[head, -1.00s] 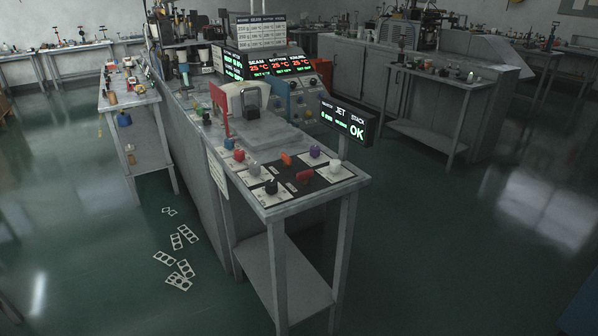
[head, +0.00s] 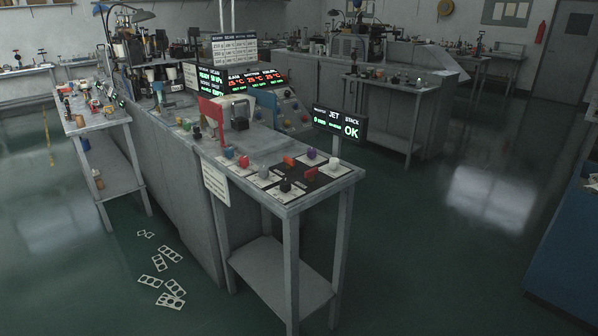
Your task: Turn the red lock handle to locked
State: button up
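The bench end panel (head: 325,183) carries several small coloured knobs and handles on white and dark plates. Two red-orange handles, one at the back (head: 289,161) and one nearer the middle (head: 311,172), stand on the dark part. A red knob (head: 244,161) sits at the panel's left, and a tall red flag-like piece (head: 212,114) rises behind it. I cannot tell which of these is the lock handle, nor read its position. My gripper is not in view.
A JET STACK display (head: 340,125) reading OK stands at the bench's right. A side table (head: 95,122) stands left. Flat punched strips (head: 160,265) lie on the floor. A blue cabinet (head: 565,250) is at far right. Floor right of the bench is open.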

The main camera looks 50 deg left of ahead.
aim_at(309, 174)
jog(key=z, duration=0.85)
jog(key=k, duration=0.15)
jog(key=u, duration=2)
jog(key=i, duration=0.3)
jog(key=u, duration=1.15)
jog(key=i, duration=0.3)
jog(key=z, duration=0.35)
